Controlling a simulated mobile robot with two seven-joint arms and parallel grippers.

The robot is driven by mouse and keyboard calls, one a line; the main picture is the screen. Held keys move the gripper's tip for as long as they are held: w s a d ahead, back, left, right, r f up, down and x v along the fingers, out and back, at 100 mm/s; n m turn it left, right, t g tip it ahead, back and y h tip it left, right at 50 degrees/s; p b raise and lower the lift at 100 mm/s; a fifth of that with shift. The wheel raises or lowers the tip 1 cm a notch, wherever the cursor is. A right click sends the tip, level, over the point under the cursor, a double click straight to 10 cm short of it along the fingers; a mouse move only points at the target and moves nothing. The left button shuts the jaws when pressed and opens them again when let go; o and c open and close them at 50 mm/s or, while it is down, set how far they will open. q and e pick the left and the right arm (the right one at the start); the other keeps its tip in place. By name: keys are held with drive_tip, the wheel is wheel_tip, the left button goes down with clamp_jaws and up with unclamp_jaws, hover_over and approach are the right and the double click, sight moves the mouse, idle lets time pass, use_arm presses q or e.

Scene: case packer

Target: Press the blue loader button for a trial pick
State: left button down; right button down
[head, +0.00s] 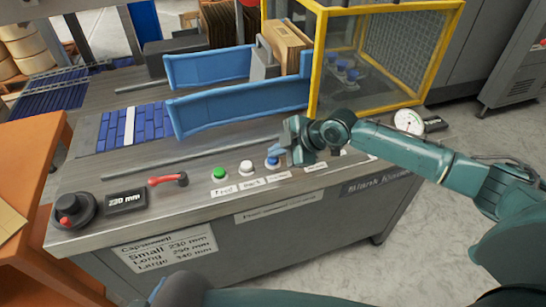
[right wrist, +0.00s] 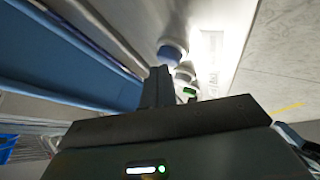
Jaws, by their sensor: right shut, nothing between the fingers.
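The blue loader button (head: 272,162) sits on the front panel of the case packer, to the right of a white button (head: 246,167) and a green button (head: 219,174). In the right wrist view the blue button (right wrist: 173,51) shows just past the fingertips. My right gripper (head: 281,150) is shut and empty, close above and beside the blue button, partly overlapping it. I cannot tell whether they touch. In the right wrist view its closed fingers (right wrist: 157,86) point toward the row of buttons. My left gripper is not in view.
A red lever (head: 168,180), a display reading 230 mm (head: 125,200) and a black knob with red (head: 71,209) stand to the left. Blue guide rails (head: 235,103) and a yellow-framed guard (head: 318,60) rise behind. A gauge (head: 408,121) lies to the right.

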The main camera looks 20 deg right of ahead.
sight(277, 159)
drive_tip(key=shift+f, duration=0.4)
idle(0.3)
drive_tip(key=shift+r+p, duration=0.8)
drive_tip(key=shift+r, duration=0.15)
wheel_tip(277, 159, up, 5)
drive_tip(key=p, duration=0.4)
drive_tip(key=shift+p, duration=0.4)
